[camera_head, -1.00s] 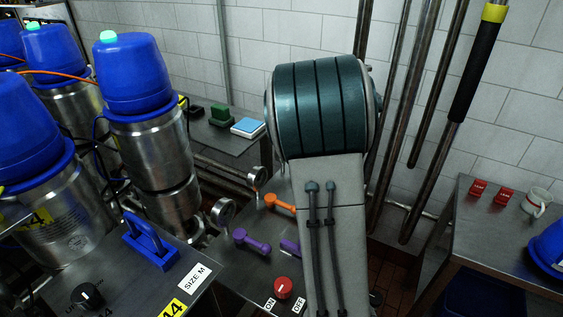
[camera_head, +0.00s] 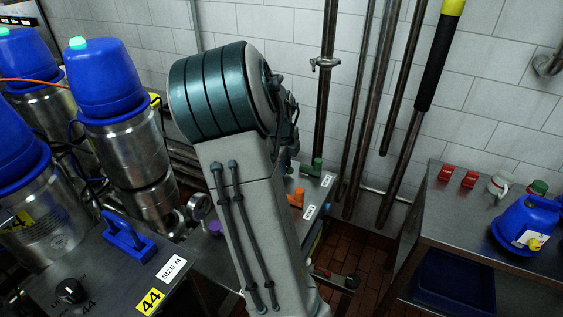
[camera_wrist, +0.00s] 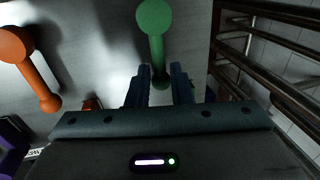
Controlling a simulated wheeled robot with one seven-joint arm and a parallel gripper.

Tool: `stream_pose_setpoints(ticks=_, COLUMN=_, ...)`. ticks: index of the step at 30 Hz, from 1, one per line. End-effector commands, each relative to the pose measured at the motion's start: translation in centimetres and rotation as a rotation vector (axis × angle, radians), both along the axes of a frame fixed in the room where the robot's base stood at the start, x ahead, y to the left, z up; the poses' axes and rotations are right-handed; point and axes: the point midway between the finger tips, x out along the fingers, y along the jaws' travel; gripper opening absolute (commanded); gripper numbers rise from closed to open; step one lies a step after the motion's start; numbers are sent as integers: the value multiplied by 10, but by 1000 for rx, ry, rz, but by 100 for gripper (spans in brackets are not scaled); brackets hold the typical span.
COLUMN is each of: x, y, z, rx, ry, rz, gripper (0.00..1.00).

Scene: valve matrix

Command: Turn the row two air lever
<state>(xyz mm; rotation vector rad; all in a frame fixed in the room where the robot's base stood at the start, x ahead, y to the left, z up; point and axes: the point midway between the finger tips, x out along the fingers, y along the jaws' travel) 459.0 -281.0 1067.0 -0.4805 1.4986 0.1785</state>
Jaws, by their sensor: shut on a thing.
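A green lever (camera_wrist: 155,18) with a round knob shows at the top middle of the wrist view. My gripper (camera_wrist: 160,72) is shut on the small end of this green lever, which sits between the two fingers. An orange lever (camera_wrist: 40,80) lies to the left, and a purple part (camera_wrist: 12,140) shows at the lower left edge. In the head view, a green lever (camera_head: 312,167), an orange lever (camera_head: 297,197) and a bit of purple (camera_head: 215,228) show around my arm. My arm hides the gripper there. I cannot read which lever is air.
Metal bars (camera_wrist: 275,85) run along the right of the wrist view. In the head view, tall pipes (camera_head: 385,110) stand right of my arm. A steel table (camera_head: 440,235) with red blocks and a blue container (camera_head: 527,225) stands at the right. Steel canisters with blue tops stand left.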

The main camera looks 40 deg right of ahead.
Motion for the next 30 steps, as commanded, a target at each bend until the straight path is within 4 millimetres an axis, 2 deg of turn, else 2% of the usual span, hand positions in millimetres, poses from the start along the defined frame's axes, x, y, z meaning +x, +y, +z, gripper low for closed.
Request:
stream_pose_setpoints(ticks=5, x=-2, y=0, z=0, rx=1, ry=4, rz=-1, gripper=0)
stream_pose_setpoints(ticks=6, x=-2, y=0, z=0, rx=1, ry=4, rz=-1, gripper=25)
stream_pose_setpoints(ticks=7, x=-1, y=0, z=0, rx=1, ry=4, rz=0, gripper=33)
stream_pose_setpoints(ticks=16, x=1, y=2, z=1, rx=1, ry=1, rz=5, gripper=34)
stream_pose_setpoints(ticks=20, x=1, y=4, z=10, rx=0, ry=-2, rz=6, gripper=34)
stream_pose_setpoints(ticks=23, x=-1, y=6, z=26, rx=-2, ry=-4, rz=7, gripper=34)
stream_pose_setpoints(ticks=30, x=-5, y=16, z=80, rx=0, ry=-4, rz=7, gripper=34)
